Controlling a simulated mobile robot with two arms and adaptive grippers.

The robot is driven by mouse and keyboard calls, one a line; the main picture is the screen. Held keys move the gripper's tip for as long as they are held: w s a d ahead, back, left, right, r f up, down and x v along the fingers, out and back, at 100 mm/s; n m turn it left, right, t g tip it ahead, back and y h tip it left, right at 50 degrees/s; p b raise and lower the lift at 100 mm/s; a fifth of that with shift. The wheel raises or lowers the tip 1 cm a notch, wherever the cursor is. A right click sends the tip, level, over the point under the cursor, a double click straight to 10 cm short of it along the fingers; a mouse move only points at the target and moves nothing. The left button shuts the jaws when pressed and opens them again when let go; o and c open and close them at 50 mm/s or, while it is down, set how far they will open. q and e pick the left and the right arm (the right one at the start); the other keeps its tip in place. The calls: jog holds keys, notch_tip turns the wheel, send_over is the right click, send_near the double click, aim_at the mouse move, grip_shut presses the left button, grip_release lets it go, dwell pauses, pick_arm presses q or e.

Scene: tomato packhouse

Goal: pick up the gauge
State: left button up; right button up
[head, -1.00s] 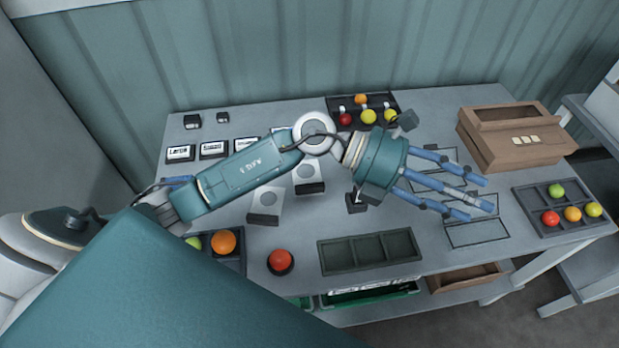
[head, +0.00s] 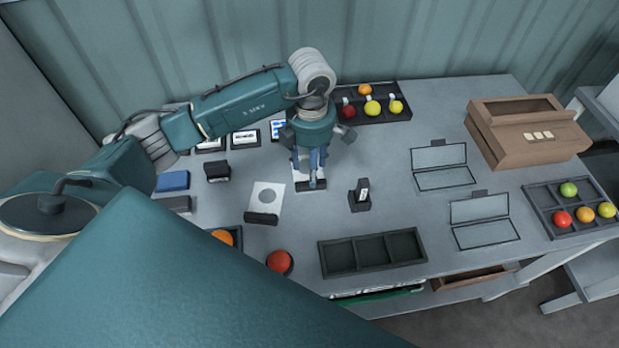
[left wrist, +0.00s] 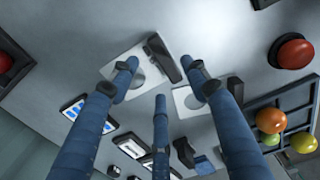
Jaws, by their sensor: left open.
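No label marks the gauge; the likeliest match is two pale plates with grey discs and black end blocks. One plate (head: 265,196) lies clear at left of my left gripper in the head view. The other plate (head: 303,187) is partly hidden beneath the fingers. My left gripper (head: 311,180) points down over it, open, with nothing visibly held. In the left wrist view, the fingers (left wrist: 160,85) are spread, with one plate (left wrist: 142,74) between them and the other (left wrist: 188,101) partly behind the right finger. I cannot tell whether they touch. My right gripper is not in view.
A small black stand with a white label (head: 361,194) is right of the gripper. An empty three-part tray (head: 372,253) and red button (head: 279,262) are in front. A fruit tray (head: 381,117) is behind; a wooden box (head: 528,130) is far right.

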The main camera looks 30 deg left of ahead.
pick_arm(q)
jog(key=shift+s+d+f+p, duration=0.1)
jog(key=shift+d+f+p, duration=0.05)
jog(key=shift+f+p, duration=0.2)
notch_tip(320, 180, down, 4)
jog(key=shift+d+r+p, duration=0.1)
jog(key=shift+r+p, duration=0.05)
jog(key=shift+p, duration=0.55)
jog(key=shift+f, duration=0.45)
grip_shut()
